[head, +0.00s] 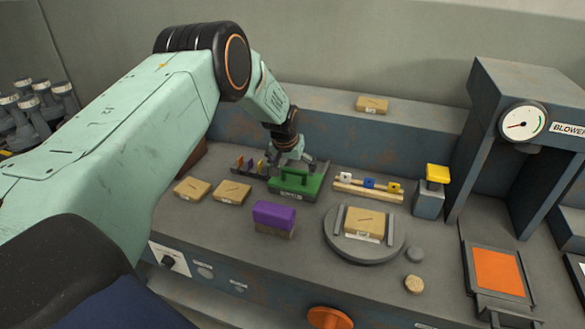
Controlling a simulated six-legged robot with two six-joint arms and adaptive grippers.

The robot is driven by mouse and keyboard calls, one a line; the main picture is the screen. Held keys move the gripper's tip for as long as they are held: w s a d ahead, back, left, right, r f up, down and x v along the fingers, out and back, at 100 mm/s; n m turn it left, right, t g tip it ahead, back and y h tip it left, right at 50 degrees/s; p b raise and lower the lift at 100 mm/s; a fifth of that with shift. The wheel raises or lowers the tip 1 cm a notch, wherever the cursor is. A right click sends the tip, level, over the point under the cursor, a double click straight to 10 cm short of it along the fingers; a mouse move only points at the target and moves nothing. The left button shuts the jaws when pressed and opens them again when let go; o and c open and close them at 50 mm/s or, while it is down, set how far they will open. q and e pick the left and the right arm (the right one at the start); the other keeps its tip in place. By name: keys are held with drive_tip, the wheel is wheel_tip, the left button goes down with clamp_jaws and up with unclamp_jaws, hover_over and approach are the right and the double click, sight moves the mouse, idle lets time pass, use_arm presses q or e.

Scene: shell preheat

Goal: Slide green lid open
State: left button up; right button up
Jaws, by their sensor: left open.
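The green lid (300,186) with a raised handle sits on a dark box with a small label on its front, on the grey bench. My left arm reaches in from the left, and my left gripper (292,162) is open just above and behind the lid, pointing down. Whether its fingers touch the lid's handle I cannot tell. My right gripper does not show.
A purple-topped block (274,215) stands in front of the lid. Tan blocks (232,192) lie to the left. A wooden rack (368,191) with small coloured pieces lies to the right. A round turntable (375,251) holds another tan block. A gauge (523,122) marked BLOWER is at right.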

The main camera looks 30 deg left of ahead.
use_arm(q)
drive_tip(key=shift+a, duration=0.1)
drive_tip(key=shift+c, duration=0.4)
drive_tip(key=shift+d, duration=0.25)
drive_tip(key=c, duration=0.5)
drive_tip(key=shift+a, duration=0.2)
drive_tip(key=c, duration=0.4)
drive_tip(key=shift+d, duration=0.1)
drive_tip(key=c, duration=0.7)
drive_tip(key=shift+c, duration=0.2)
